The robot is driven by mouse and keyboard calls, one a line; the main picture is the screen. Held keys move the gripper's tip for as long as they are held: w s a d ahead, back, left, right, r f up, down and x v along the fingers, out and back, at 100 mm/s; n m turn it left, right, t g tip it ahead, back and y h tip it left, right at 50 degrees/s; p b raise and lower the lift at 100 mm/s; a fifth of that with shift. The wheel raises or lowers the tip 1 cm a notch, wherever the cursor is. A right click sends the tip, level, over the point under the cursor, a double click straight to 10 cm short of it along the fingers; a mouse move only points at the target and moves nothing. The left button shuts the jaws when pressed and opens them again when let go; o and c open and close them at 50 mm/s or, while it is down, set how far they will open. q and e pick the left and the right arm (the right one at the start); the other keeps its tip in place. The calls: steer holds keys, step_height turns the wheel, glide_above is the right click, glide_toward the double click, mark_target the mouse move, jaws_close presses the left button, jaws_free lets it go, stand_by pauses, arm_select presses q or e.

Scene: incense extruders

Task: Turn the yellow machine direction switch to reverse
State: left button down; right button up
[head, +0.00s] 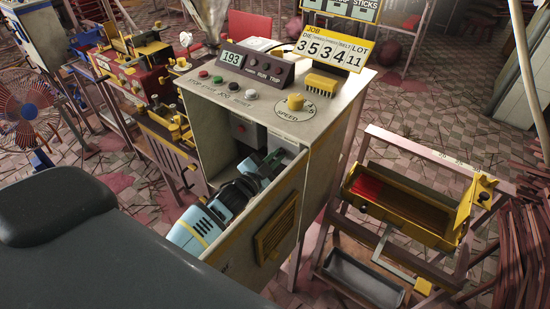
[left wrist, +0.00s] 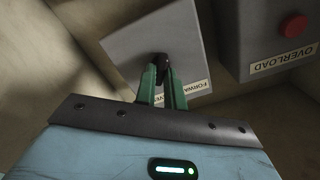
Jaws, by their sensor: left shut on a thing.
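The direction switch is a small black lever (left wrist: 161,60) on a grey box (left wrist: 135,40) inside the open cabinet. A label (left wrist: 195,88) below it begins "FORWA"; the rest is partly covered by my fingers. My left gripper (left wrist: 163,74) has its green fingers shut on the lever, which hides much of it. In the head view my left gripper (head: 272,160) reaches into the cabinet, in front of the pale switch box (head: 285,142). The lever cannot be made out there. My right gripper is not in view.
A grey box labelled "OVERLOAD" (left wrist: 284,62) with a red button (left wrist: 293,25) sits right beside the switch box. Cabinet walls (head: 303,180) surround my arm closely. The top panel (head: 250,92) carries buttons and a yellow speed knob (head: 295,102). A yellow tray stand (head: 405,205) is at right.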

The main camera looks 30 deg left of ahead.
arm_select(q)
steer(key=shift+m, duration=0.8)
steer(key=c, duration=1.5)
jaws_free()
steer(key=shift+s, duration=0.15)
steer(key=s, duration=0.5)
steer(key=s+a, duration=0.1)
steer(key=s, duration=0.1)
steer(key=shift+s, duration=0.25)
steer(key=shift+s+f, duration=0.1)
